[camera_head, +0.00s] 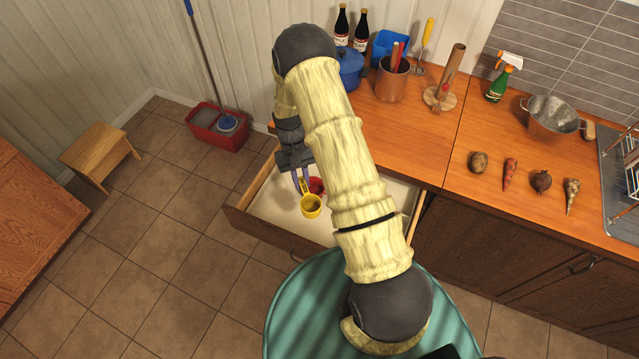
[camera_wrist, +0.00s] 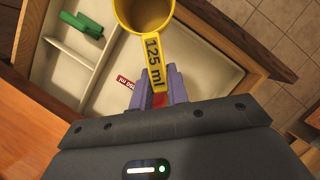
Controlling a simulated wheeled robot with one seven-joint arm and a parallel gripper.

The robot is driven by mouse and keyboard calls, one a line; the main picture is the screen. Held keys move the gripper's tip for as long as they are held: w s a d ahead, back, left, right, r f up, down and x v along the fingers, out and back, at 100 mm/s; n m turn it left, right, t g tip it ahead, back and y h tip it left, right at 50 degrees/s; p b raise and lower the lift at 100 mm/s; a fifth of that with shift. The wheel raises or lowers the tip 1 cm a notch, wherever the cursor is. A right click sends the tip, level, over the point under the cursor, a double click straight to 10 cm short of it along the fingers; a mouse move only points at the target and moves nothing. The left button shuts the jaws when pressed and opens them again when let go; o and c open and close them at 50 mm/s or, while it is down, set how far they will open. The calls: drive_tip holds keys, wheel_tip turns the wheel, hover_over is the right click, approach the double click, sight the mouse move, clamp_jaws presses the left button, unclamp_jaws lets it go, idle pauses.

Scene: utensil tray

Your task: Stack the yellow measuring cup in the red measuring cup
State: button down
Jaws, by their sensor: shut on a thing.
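The yellow measuring cup (camera_head: 311,207) hangs from my gripper (camera_head: 303,182) above the open drawer. Its handle, marked 125 ml, is between my fingers (camera_wrist: 158,88), and its bowl (camera_wrist: 146,12) points away from the wrist in the wrist view. The red measuring cup (camera_head: 317,186) shows just behind and right of the yellow cup in the head view, partly hidden. In the wrist view a red piece with white lettering (camera_wrist: 126,82) shows beside the fingers, mostly hidden; red also shows between them. The yellow cup is not seen inside the red one.
The open drawer (camera_head: 262,197) has a pale tray with dividers (camera_wrist: 75,48); a green object (camera_wrist: 80,24) lies in a compartment. The drawer walls and the counter edge are close around my gripper. Pots, bottles and vegetables stand on the counter (camera_head: 425,135).

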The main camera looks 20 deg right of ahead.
drive_tip(key=shift+w+d, duration=0.1)
drive_tip(key=shift+w, duration=0.05)
drive_tip(key=shift+d+f+n+h+b, duration=0.4)
drive_tip(key=shift+n+b, duration=0.3)
drive_tip(key=shift+b, duration=0.25)
drive_tip(key=shift+w+a+f+n+t+h+b, duration=0.3)
drive_tip(key=shift+f+n+t+b, duration=0.85)
drive_tip(key=shift+n+b, duration=2.7)
drive_tip(key=shift+w+a+f+n+t+h+b, duration=0.1)
drive_tip(key=shift+f+n+t+h+b, duration=0.95)
drive_tip(key=shift+n+b, duration=2.8)
drive_tip(key=shift+w+a+f+n+t+y+b, duration=0.15)
drive_tip(key=shift+f+n+t+b, duration=0.45)
drive_tip(key=shift+n+t+b, duration=3.05)
drive_tip(key=n+g+p, duration=0.2)
drive_tip(key=n+g, duration=0.1)
drive_tip(key=g, duration=0.1)
